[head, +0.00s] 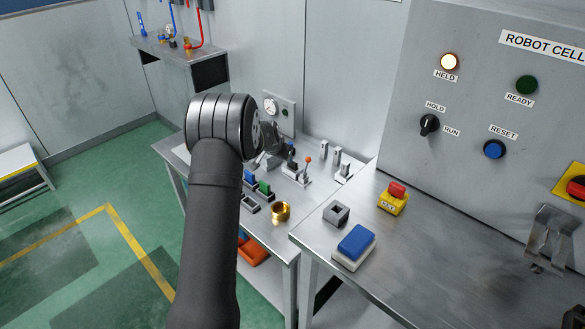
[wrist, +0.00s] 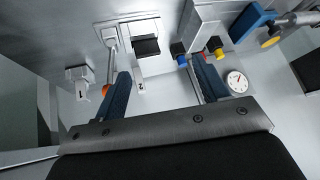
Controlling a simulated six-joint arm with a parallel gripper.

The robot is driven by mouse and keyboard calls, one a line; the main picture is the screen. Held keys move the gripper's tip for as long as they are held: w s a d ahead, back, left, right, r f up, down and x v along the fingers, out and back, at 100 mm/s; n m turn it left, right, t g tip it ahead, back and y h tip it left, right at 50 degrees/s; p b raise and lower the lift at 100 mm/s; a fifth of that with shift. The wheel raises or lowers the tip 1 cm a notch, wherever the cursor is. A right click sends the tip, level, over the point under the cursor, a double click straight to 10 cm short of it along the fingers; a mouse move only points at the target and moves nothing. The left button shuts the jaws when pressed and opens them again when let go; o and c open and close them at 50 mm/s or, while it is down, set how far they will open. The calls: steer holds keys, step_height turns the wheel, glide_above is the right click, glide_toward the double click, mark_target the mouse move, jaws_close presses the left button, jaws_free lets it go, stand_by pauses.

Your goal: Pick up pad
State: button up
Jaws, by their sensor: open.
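A blue-topped pad with a white base (head: 356,242) lies on the right-hand metal bench in the head view. I cannot make it out in the wrist view. My gripper is mostly hidden behind my arm in the head view, over the back of the lower table and well apart from the pad. In the wrist view my gripper (wrist: 162,84) has its two blue-faced fingers spread apart. Nothing is held between them. A black block on a pale fixture (wrist: 147,46) shows beyond the gap.
A grey square socket (head: 336,213) and a red-and-yellow block (head: 394,198) stand near the pad. A brass cup (head: 280,211) and several small fixtures crowd the lower table. A control panel (head: 480,100) rises behind the bench. The bench front is clear.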

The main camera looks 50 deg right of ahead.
step_height(320, 180, up, 8)
steer(key=w+d+m+g+y, duration=0.1)
steer(key=m+g+y, duration=0.1)
steer(key=m+g, duration=0.1)
glide_toward(292, 167)
steer(key=d+f, duration=0.1)
steer(key=shift+g, duration=0.3)
steer(key=shift+w+d+x, duration=0.15)
steer(key=shift+x, duration=0.75)
steer(key=shift+w+d+x, duration=0.15)
steer(key=shift+x, duration=0.7)
steer(key=shift+w+d+x, duration=0.15)
steer(key=shift+x, duration=0.75)
steer(key=shift+r, duration=0.15)
steer(key=c, duration=1.1)
